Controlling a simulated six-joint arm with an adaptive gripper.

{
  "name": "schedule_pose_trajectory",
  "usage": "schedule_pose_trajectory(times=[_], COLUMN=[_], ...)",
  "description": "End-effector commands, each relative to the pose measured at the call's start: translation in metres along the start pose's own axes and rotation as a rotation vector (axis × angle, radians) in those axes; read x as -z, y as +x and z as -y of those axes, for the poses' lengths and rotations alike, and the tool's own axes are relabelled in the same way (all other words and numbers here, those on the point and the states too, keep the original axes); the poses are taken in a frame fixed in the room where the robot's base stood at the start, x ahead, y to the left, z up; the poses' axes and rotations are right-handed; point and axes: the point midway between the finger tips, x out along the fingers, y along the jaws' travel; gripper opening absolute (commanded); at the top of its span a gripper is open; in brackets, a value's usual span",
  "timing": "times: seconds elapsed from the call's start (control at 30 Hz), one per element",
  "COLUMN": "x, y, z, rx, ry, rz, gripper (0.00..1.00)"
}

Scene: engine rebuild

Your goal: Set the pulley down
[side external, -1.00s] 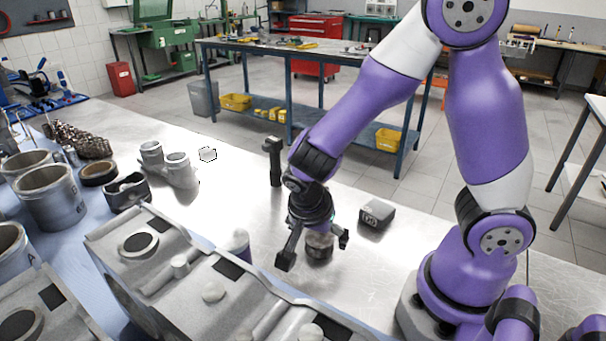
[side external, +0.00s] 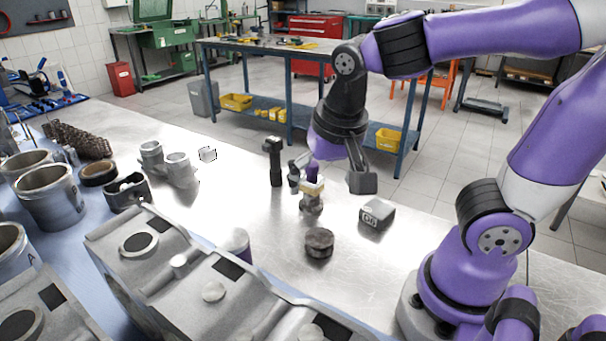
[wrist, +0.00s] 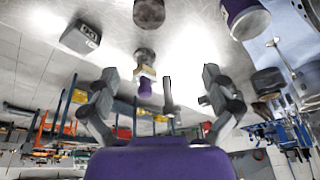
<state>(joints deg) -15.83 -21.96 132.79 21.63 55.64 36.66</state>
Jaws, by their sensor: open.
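The pulley, a short dark grey round part (side external: 319,243), sits flat on the metal bench in the side view. It also shows at the top edge of the wrist view (wrist: 149,12), partly cut off. My gripper (side external: 330,180) is open and empty, raised above and behind the pulley, clear of it. A small part with a purple top and pale collar (side external: 312,196) stands on the bench behind the pulley, below my gripper.
A grey box with markings (side external: 377,214) lies right of the pulley. A black upright post (side external: 274,162) stands behind left. A large grey engine block (side external: 190,285) fills the front left. A purple-sided cylinder (side external: 237,243) stands left of the pulley. Bare bench lies around the pulley.

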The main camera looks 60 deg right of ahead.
Motion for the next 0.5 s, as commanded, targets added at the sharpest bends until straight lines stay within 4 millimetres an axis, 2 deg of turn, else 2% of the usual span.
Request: schedule_pose_trajectory(times=[0.1, 0.2, 0.3, 0.5], x=[0.0, -0.004, -0.006, -0.007], y=[-0.014, -0.021, -0.025, -0.025], z=[-0.011, -0.013, -0.013, -0.012], rx=[0.136, 0.195, 0.219, 0.223], ry=[-0.319, -0.527, -0.636, -0.664], rz=[-0.071, -0.137, -0.176, -0.181], gripper=[0.96, 0.96, 0.96, 0.96])
